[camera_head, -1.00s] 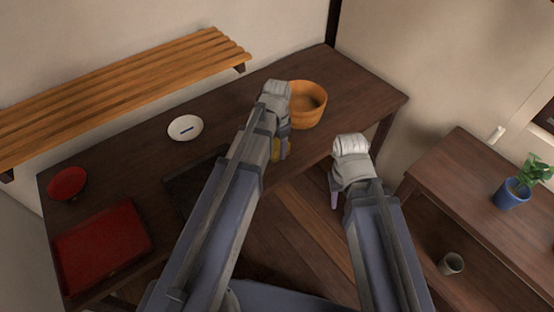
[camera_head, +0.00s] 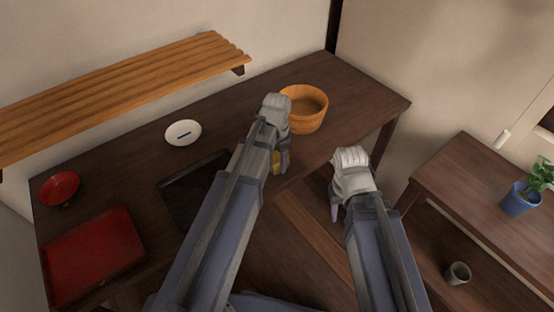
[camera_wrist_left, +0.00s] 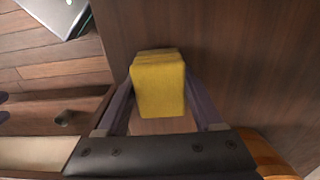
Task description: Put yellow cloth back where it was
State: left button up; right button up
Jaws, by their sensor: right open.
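The yellow cloth (camera_wrist_left: 158,84) is a folded block between the two fingers of my left gripper (camera_wrist_left: 160,95) in the left wrist view. The fingers press on its two sides. The rest is hidden by the wrist. My right gripper (camera_head: 337,212) hangs in front of the table, right of the left one, empty and open; its fingers are mostly hidden.
On the dark table (camera_head: 240,118) are a round wooden tub (camera_head: 309,122), a white dish (camera_head: 183,133), a black tray (camera_head: 176,203) partly behind my left arm, a red bowl (camera_head: 59,188) and a red tray (camera_head: 92,255). A slatted shelf (camera_head: 110,95) overhangs the back. A side table (camera_head: 470,190) stands right.

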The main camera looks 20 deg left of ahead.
aim_at(277, 156)
pick_arm(q)
jog(key=o, duration=0.3)
jog(key=shift+r, duration=0.1)
notch_tip(277, 156, up, 12)
jog(key=p, duration=1.2)
jog(key=s+d+n, duration=0.1)
jog(key=s+d, duration=0.2)
jog(key=s, duration=0.1)
jog(key=s+d+n, duration=0.1)
jog(key=s+d, duration=0.3)
jog(key=s, duration=0.1)
jog(key=s+d+n+y, duration=0.1)
jog(key=s+d, duration=0.2)
jog(key=s, duration=0.2)
jog(key=shift+s+d+r+n, duration=0.15)
jog(key=shift+d+n, duration=0.1)
jog(key=shift+n, duration=0.15)
